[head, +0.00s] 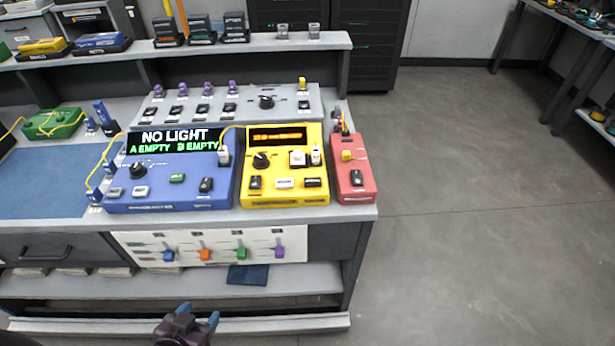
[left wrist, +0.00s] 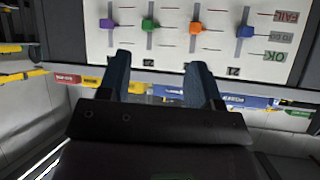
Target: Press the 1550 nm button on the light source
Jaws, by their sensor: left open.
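A yellow box (head: 285,190) with a lit amber display (head: 277,137) stands on the bench between a blue box and a red box. I take it for the light source; its lettering is too small to read. It has a black knob (head: 261,160), a white block, and black and white buttons along the front, and I cannot tell which is 1550 nm. My left gripper (head: 198,322) is open and empty, low in front of the bench and well apart from the box. In the left wrist view, its two fingers (left wrist: 158,78) are spread before a slider board. My right gripper is not in view.
The blue box (head: 167,190) reads NO LIGHT, A EMPTY, B EMPTY. The red box (head: 353,180) stands at the right bench edge. A grey panel with switches (head: 230,105) is behind. The slider board (head: 140,240) hangs on the bench front. The floor at right is clear.

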